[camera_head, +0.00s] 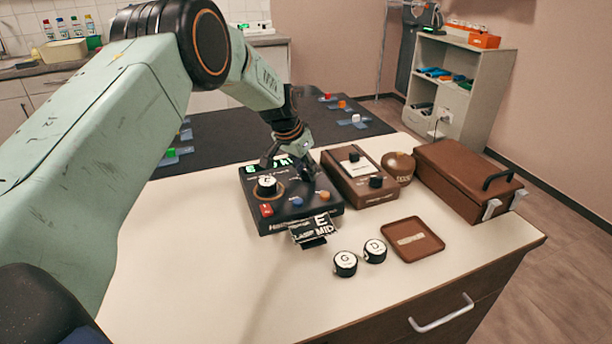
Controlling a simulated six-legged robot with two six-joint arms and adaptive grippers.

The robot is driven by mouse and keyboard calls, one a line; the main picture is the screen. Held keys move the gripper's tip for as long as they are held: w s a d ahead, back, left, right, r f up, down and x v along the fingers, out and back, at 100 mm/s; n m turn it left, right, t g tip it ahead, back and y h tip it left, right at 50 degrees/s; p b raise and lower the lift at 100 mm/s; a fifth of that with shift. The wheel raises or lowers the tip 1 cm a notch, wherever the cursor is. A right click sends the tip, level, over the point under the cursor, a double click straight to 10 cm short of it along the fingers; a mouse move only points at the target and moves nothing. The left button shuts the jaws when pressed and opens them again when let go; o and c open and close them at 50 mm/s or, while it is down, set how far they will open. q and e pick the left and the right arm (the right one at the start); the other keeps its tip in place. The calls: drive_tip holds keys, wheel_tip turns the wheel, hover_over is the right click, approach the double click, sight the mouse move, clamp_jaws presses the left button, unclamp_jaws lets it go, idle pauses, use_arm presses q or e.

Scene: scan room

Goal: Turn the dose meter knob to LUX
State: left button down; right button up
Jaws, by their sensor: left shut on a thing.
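A black instrument box (325,208) with a green lit display (252,169) stands on the cream tabletop. A round white-topped knob (267,185) sits at its left, with red, blue and orange buttons along its front. My left gripper (308,172) reaches down over the box's back right part and is shut on a dark knob there, mostly hidden by the fingers. The knob's pointer and setting cannot be read. A brown meter (338,178) with a pale dial and a black knob (376,181) stands just right. I cannot tell from the lettering which is the dose meter.
A label card (314,229) hangs at the box's front. Two round knobs marked G (345,263) and D (375,250) lie in front, beside a brown tray (427,235). The front left tabletop is clear.

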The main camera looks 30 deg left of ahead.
use_arm(q)
drive_tip(key=shift+w+a+f+m+h+b, duration=0.15)
drive_tip(key=shift+m+h+b, duration=0.15)
drive_tip(key=shift+m+b, duration=0.6)
drive_tip(key=m+h+b, duration=0.1)
drive_tip(key=m, duration=0.1)
drive_tip(key=shift+a+m+g, duration=0.1)
drive_tip(key=shift+m+g, duration=0.2)
drive_tip(key=shift+m, duration=0.1)
drive_tip(key=shift+w+a+m+g+h+b, duration=0.1)
drive_tip(key=shift+m+g+h+b, duration=0.2)
drive_tip(key=shift+m, duration=0.7)
drive_tip(key=shift+w+a+m+g+h+b, duration=0.1)
drive_tip(key=shift+m+g+b, duration=0.25)
drive_tip(key=shift+m, duration=0.65)
drive_tip(key=shift+r+m, duration=0.2)
drive_tip(key=shift+m, duration=0.3)
drive_tip(key=c, duration=1)
unclamp_jaws()
drive_tip(key=shift+d, duration=0.1)
drive_tip(key=shift+o, duration=0.2)
drive_tip(key=v, duration=1.2)
drive_tip(key=shift+a, duration=0.2)
